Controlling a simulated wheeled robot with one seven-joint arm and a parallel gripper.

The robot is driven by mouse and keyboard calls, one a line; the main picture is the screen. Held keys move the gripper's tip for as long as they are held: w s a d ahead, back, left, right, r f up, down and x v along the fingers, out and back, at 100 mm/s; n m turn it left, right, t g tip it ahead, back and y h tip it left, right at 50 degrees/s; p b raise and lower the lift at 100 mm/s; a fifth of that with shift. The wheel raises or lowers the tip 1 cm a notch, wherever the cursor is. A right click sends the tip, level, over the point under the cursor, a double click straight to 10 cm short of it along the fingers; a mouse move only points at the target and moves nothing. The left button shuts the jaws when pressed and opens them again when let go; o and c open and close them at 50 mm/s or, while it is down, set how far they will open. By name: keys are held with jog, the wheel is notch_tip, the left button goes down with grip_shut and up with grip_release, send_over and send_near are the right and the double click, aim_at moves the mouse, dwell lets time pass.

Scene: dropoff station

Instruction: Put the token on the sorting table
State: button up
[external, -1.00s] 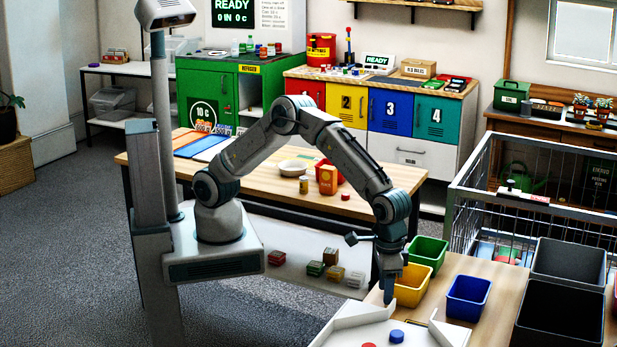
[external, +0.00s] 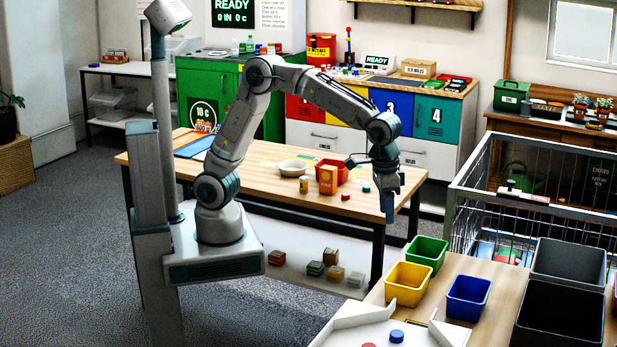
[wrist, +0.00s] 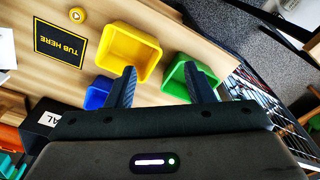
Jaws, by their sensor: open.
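My gripper (external: 388,218) hangs with its fingers down by the right end of the middle wooden table (external: 270,190); I cannot tell whether that is the sorting table. In the wrist view my gripper (wrist: 158,72) is open, with nothing visible between its two fingers. A small yellow disc with a dark mark (wrist: 77,15) lies on wood there and may be the token. Which is the token is unclear.
The front table holds a green bin (external: 426,252), a yellow bin (external: 407,285), a blue bin (external: 467,298) and a dark crate (external: 560,310). A wire cage (external: 470,190) stands behind it. A bowl (external: 292,168) and orange box (external: 328,180) stand on the middle table.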

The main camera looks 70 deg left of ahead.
jog(key=s+a+r+n+t, duration=0.1)
jog(key=a+r, duration=0.1)
jog(key=a, duration=0.8)
jog(key=s+a+r, duration=0.1)
jog(key=a+r, duration=0.1)
jog(key=a, duration=0.8)
jog(key=s+a+f, duration=0.1)
jog(key=s+a, duration=0.5)
jog(key=a, duration=0.2)
jog(key=s+a+f+n+t, duration=0.1)
jog(key=s+a+f, duration=0.1)
jog(key=s+a, duration=0.4)
jog(key=shift+s+a+f, duration=0.25)
jog(key=shift+s+a, duration=0.05)
jog(key=shift+a, duration=0.8)
